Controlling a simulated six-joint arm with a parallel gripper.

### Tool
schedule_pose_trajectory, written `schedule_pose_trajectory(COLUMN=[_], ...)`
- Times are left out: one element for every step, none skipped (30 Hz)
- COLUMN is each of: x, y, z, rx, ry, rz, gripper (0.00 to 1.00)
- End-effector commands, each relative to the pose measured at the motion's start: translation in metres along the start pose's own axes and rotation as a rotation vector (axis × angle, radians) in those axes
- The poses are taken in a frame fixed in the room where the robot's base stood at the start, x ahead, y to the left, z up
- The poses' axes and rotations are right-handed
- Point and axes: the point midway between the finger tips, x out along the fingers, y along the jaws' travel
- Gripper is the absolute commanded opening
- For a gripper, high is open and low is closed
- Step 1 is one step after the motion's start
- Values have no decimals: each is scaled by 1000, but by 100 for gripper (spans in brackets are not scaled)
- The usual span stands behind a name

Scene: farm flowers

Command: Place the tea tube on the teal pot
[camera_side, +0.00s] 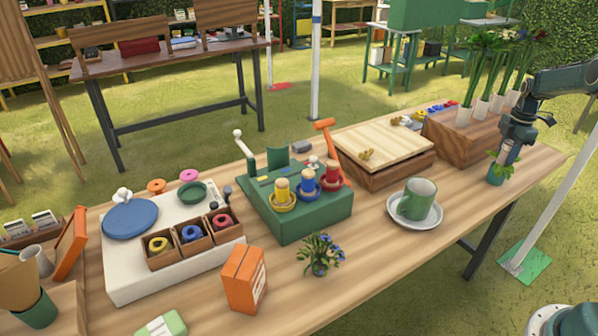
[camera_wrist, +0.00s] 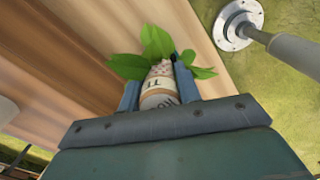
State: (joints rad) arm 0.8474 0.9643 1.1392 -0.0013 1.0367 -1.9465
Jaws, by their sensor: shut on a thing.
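The teal pot (camera_side: 495,178) stands at the right end of the wooden table in the side view, with a green-leaved plant (camera_side: 503,163) in it. My gripper (camera_side: 510,147) points down over this pot and is shut on the tea tube (camera_side: 507,153). The tube is pale with a printed label, and it stays between both fingers in the wrist view (camera_wrist: 159,90). Green leaves (camera_wrist: 156,42) show just beyond the tube there. The pot's body is hidden in the wrist view. I cannot tell whether the tube touches the plant or pot.
A wooden block with several white vases (camera_side: 482,108) of tall flowers stands behind the pot. A green cup (camera_side: 417,197) on a saucer (camera_side: 400,220) is to the left. A wooden box (camera_side: 383,150) lies farther left. The table edge is close on the right.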

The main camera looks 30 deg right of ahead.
Motion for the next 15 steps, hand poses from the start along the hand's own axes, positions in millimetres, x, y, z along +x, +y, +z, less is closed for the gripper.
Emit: schedule_pose_trajectory(x=[0,0,0,0,1,2,2,3,3,3,3,3,3,2,2], y=[0,0,0,0,0,0,0,0,0,0,0,0,0,0,0], z=[0,0,0,0,0,0,0,0,0,0,0,0,0,0,0], rx=[0,0,0,0,0,0,0,0,0,0,0,0,0,0,0], ry=[0,0,0,0,0,0,0,0,0,0,0,0,0,0,0], rz=[0,0,0,0,0,0,0,0,0,0,0,0,0,0,0], gripper=[11,11,11,11,11,11,11,11,41,47,53,55,55,55,55])
